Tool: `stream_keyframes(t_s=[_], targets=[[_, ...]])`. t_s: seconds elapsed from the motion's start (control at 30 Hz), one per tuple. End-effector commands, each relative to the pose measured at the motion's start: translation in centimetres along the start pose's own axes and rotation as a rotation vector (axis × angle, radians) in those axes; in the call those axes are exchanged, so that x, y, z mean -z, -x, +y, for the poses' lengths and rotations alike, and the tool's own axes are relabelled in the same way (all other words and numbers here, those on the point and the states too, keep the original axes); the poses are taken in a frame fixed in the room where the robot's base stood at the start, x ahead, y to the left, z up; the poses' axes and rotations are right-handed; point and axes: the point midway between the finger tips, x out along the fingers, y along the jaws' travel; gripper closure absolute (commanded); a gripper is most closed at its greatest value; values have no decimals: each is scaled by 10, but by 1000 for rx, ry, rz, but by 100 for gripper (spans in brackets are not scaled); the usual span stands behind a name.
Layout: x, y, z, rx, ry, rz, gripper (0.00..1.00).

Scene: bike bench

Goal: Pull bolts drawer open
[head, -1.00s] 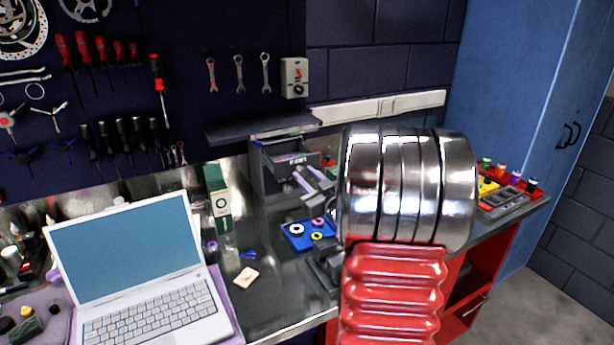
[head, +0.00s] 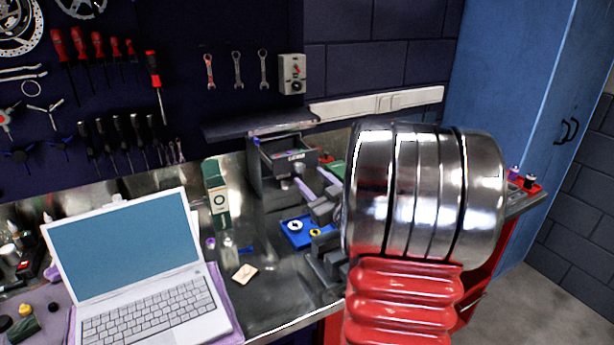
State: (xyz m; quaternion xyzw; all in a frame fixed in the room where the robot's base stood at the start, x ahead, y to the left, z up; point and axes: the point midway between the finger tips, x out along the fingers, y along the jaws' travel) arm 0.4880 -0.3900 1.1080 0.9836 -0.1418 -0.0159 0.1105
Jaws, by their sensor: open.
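The small grey drawer cabinet (head: 256,186) stands at the back of the bench under a shelf. Its top drawer (head: 290,163) is pulled out toward me, with small coloured items showing inside. A label is on its front, too small to read surely. My gripper (head: 316,184) is open just in front of and below that drawer front, its pale lavender fingers spread and holding nothing. I cannot tell whether a finger touches the drawer. My large silver and red arm hides the bench to the right.
A blue tray (head: 293,238) with rings lies below my gripper. An open laptop (head: 135,265) is at the left, with a green-and-white box (head: 217,198) between it and the cabinet. A dark shelf (head: 262,127) overhangs the cabinet. Small items lie on the bench front.

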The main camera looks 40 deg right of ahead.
Motion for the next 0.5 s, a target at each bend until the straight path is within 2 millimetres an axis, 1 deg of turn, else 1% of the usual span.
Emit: stream_keyframes(t_s=[0.03,0.3,0.4,0.5], targets=[[0,10,0,-2,0,0,55],[0,57,1,-4,1,0,55],[-1,72,1,-3,1,-1,55],[0,82,1,-2,1,0,55]])
